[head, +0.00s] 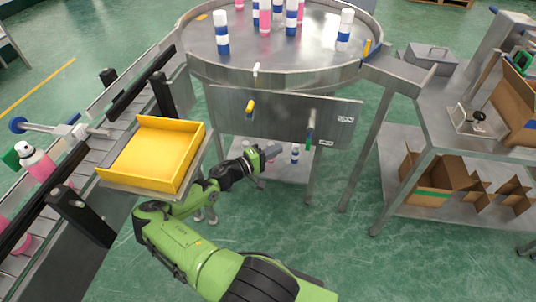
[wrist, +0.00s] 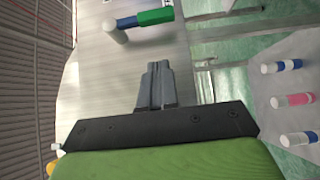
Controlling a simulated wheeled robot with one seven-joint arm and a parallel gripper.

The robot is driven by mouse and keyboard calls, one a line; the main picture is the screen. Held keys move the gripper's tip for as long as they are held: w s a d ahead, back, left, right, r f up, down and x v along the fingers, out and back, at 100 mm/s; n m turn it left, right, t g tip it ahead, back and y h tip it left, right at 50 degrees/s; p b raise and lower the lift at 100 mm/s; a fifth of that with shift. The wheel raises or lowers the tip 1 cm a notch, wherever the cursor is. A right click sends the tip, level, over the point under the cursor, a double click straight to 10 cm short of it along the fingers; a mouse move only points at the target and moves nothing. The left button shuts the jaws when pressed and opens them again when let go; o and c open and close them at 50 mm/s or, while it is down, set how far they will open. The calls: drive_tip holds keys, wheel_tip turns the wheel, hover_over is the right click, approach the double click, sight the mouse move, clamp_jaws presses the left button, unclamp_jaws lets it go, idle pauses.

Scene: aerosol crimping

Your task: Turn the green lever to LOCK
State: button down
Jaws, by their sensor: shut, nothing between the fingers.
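The green lever (head: 310,132) is on the grey metal panel (head: 283,118) under the round table. Its handle hangs down from a pale pivot. In the wrist view the green lever (wrist: 155,17) shows at the top, with a blue section and a pale round post. Two small white labels are beside the lever, one to its right (head: 345,119) and one near its lower end (head: 326,143); their text is too small to read. My gripper (head: 272,152) is left of and below the lever, apart from it. Its fingers (wrist: 157,85) are shut and empty.
A yellow lever (head: 250,107) is on the panel's left. The round table (head: 270,65) above holds several cans. A yellow tray (head: 158,152) stands left, beside the conveyor (head: 100,143). Small bottles (head: 295,153) stand on a low shelf behind my gripper. A bench with boxes is right.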

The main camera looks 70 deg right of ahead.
sight(310, 135)
drive_tip(key=s+d+b, duration=0.1)
drive_tip(key=s+d, duration=0.3)
drive_tip(key=s, duration=0.2)
drive_tip(key=shift+d, duration=0.3)
drive_tip(key=shift+s+a, duration=0.1)
drive_tip(key=shift+s, duration=0.05)
